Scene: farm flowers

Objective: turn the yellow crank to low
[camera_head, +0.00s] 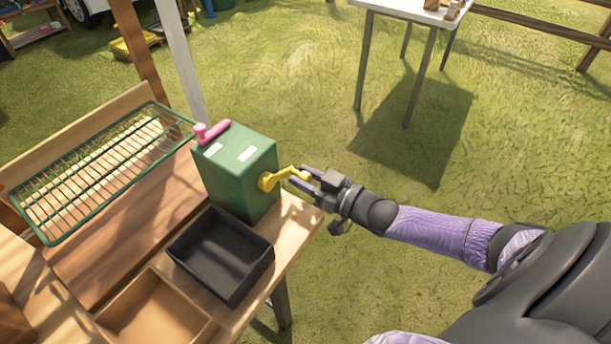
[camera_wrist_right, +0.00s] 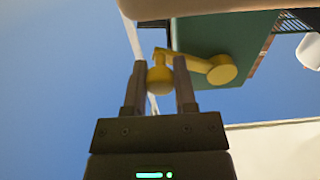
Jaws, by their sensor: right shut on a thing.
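The yellow crank (camera_head: 283,177) sticks out of the right side of a green box (camera_head: 243,168) that stands on the wooden bench. Its arm points right and a little up in the head view. My right gripper (camera_head: 306,176) is at the outer end of the crank. In the right wrist view the yellow knob (camera_wrist_right: 159,80) sits between the two fingers of my gripper (camera_wrist_right: 160,85), which is shut on it. The crank's round hub (camera_wrist_right: 222,69) shows to the right there. Any low mark is not readable. My left gripper is not in view.
A pink lever (camera_head: 210,132) is on the box top near two pale labels. A black tray (camera_head: 221,255) stands in front of the box. A green wire rack (camera_head: 100,172) lies at left. A white table (camera_head: 415,10) stands farther back on open grass.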

